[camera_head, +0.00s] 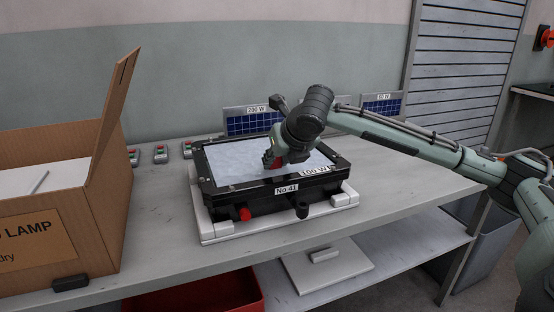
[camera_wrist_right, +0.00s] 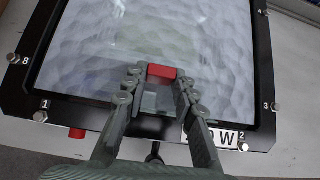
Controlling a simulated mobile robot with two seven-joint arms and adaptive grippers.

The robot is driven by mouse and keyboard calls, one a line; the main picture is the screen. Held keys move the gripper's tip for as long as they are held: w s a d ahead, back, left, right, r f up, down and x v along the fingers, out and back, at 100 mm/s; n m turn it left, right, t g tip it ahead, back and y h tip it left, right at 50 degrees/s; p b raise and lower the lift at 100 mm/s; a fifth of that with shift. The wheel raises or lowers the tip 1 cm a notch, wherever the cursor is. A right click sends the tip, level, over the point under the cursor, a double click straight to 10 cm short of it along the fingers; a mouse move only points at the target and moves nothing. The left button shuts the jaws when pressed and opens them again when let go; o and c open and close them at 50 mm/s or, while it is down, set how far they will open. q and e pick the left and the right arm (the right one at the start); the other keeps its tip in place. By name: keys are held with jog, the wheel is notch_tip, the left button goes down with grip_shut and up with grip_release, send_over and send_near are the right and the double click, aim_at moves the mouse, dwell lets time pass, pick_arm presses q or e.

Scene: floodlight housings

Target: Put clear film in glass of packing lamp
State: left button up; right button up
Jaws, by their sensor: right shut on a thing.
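The lamp (camera_head: 246,204) is a black floodlight housing, marked No 41 and 100 W, lying flat on a white base on the bench. Its pale, dimpled glass (camera_head: 225,160) faces up; it also fills much of the right wrist view (camera_wrist_right: 100,40). My right gripper (camera_head: 272,163) is low over the glass, near the middle. It is shut on a red tab (camera_wrist_right: 161,72), with a see-through patch between the fingers that looks like the clear film (camera_wrist_right: 158,100). The film's outer edges are hard to make out, and I cannot tell whether it touches the glass. My left gripper is not in view.
An open cardboard box (camera_head: 100,220) marked LAMP stands at the left of the bench. Small solar panels (camera_head: 245,122) and several little grey switch boxes (camera_head: 160,153) stand behind the lamp. A red bin (camera_head: 200,296) and a white plate (camera_head: 328,268) are below the bench.

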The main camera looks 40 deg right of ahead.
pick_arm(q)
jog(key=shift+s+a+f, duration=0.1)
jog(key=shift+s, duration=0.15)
pick_arm(e)
jog(key=o, duration=0.7)
jog(key=shift+f, duration=0.1)
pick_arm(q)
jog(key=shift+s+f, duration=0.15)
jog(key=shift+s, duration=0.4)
pick_arm(e)
jog(key=shift+o, duration=0.6)
jog(key=shift+r, duration=0.25)
jog(key=v, duration=1.2)
jog(key=shift+f, duration=0.15)
